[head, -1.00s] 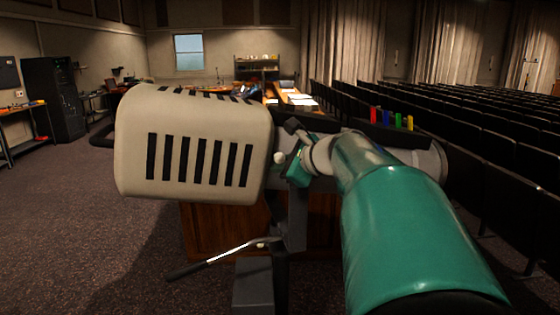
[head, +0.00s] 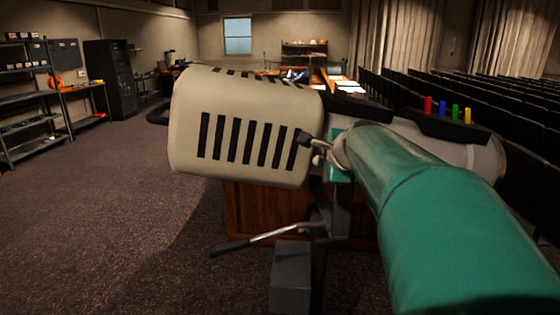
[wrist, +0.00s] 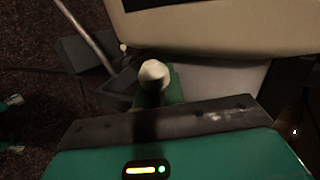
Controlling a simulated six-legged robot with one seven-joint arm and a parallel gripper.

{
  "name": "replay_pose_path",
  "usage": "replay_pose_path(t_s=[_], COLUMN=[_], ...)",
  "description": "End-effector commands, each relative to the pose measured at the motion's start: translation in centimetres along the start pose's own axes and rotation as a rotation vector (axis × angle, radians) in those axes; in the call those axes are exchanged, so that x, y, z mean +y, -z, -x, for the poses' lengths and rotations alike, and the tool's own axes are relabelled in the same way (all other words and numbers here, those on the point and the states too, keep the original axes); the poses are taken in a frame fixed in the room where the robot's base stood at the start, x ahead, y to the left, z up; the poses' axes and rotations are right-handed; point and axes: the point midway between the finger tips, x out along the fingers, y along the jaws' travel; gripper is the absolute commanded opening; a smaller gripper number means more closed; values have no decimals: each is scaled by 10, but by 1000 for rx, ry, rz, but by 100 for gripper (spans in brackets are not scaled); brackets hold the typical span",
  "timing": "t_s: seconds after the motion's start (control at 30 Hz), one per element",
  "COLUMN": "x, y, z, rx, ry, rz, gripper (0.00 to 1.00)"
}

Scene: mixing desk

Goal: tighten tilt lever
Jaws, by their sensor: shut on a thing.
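The beige lamp housing with black vents (head: 245,135) fills the middle of the head view. My gripper (head: 328,158), at the end of the teal arm, is at the lower right edge of this housing. It is shut on the tilt lever, mostly hidden by the wrist in the head view. In the wrist view, the lever's pale round knob (wrist: 153,74) stands just beyond my gripper (wrist: 160,92), against a green finger. A short dark-tipped piece (head: 304,138) reaches left over the housing; I cannot tell whether it is lever or gripper.
A silver handle with a black grip (head: 262,237) sticks out left below the housing. A grey box (head: 291,275) is on the stand below. Coloured tabs (head: 442,108) line the lamp barrel. Seat rows fill the right; carpet (head: 110,220) is clear at left.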

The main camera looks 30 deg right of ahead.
Motion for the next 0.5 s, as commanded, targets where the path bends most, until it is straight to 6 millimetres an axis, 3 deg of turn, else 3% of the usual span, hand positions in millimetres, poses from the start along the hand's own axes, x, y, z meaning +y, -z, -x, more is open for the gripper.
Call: replay_pose_path(t_s=[0.37, 0.4, 0.5], x=[0, 0, 0], y=[2, 2, 1], z=[0, 0, 0], rx=[6, 6, 5], ry=[1, 0, 0], rz=[6, 6, 6], gripper=[0, 14, 32])
